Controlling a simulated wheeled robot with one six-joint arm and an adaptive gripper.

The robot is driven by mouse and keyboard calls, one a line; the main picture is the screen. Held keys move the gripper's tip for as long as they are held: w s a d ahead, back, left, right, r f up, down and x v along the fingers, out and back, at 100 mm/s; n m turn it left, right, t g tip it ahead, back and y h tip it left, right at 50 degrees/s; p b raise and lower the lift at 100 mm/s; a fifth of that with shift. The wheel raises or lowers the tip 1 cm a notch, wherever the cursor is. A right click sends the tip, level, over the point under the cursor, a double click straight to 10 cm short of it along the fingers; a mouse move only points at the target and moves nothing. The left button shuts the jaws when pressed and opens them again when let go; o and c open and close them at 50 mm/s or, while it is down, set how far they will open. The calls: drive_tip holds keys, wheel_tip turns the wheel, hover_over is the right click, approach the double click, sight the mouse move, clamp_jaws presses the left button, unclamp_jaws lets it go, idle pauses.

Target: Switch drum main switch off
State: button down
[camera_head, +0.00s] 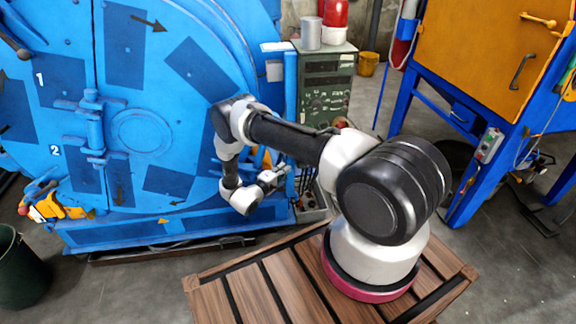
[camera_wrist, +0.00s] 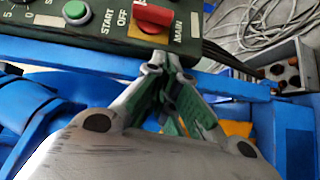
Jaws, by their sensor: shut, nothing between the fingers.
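The red main switch (camera_wrist: 153,16) is on a dark green control panel (camera_wrist: 60,38) at the top of the wrist view, between the labels OFF and MAIN. Its handle lies crosswise in the picture, and its top is cut off by the frame edge. My gripper (camera_wrist: 163,62) is shut and empty, with its fingertips just below the switch in that view. I cannot tell whether they touch the panel. In the head view, the grey-green control cabinet (camera_head: 327,85) stands behind my arm. My gripper (camera_head: 282,175) is low in front of it, and the switch cannot be made out there.
A green START button (camera_wrist: 76,11) sits left of the switch. A blue rail (camera_wrist: 225,82) runs below the panel. The big blue drum machine (camera_head: 140,130) stands left of my arm, and an orange cabinet on a blue frame (camera_head: 485,60) stands right. A grey box (camera_wrist: 294,70) is at right.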

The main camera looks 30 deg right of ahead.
drive_tip(key=shift+v, duration=1.7)
